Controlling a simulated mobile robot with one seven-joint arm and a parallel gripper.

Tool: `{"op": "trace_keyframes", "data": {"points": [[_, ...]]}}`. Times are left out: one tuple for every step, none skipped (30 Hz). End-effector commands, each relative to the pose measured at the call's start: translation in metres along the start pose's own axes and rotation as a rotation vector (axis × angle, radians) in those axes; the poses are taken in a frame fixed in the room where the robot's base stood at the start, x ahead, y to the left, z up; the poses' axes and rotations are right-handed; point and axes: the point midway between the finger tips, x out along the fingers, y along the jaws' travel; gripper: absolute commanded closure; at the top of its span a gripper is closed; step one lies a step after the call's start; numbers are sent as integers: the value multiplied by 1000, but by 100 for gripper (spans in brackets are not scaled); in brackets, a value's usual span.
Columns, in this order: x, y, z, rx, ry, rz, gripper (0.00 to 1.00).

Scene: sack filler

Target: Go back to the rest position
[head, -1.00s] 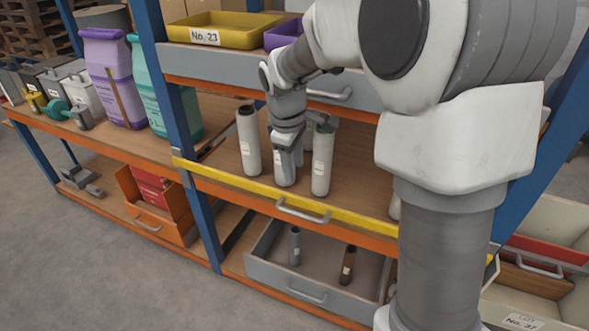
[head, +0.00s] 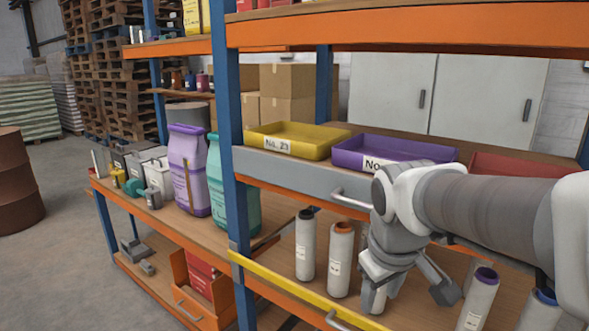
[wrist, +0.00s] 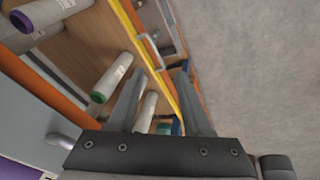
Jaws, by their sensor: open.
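My gripper (head: 410,288) is open, at the front of the shelf of white rolls, with its fingers spread apart. The wrist view also shows both fingers of my gripper (wrist: 161,76) spread. White rolls stand on the shelf: a dark-ended one (head: 305,250), an orange-ended one (head: 340,265) and a purple-ended one (head: 478,305). Another roll is partly hidden behind my gripper's left finger. I see no roll gripped between the fingers.
Above the rolls, a grey drawer front (head: 290,172) sits below a yellow tray (head: 300,150) and a purple tray (head: 350,155). A blue upright (head: 232,200) and yellow shelf edge (head: 300,295) are near my arm. Purple and teal containers stand left. Open floor lies left.

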Motion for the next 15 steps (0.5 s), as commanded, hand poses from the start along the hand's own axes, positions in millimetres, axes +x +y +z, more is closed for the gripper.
{"op": "trace_keyframes", "data": {"points": [[-10,-4,13,52,24,4,50],[-14,-6,20,84,37,4,50],[-19,-9,29,126,53,3,50],[-22,-12,35,155,64,3,50],[-25,-14,42,185,75,1,50],[-28,-18,50,223,90,-2,50],[-30,-20,56,250,101,-4,50],[-32,-22,61,275,111,-7,50],[-34,-25,68,309,124,-10,50],[-35,-28,73,332,133,-13,50],[-36,-30,78,356,143,-17,50],[-37,-33,84,387,155,-23,50],[-37,-35,89,408,164,-26,50],[-38,-38,93,430,173,-30,50],[-38,-41,99,458,185,-36,50]]}}
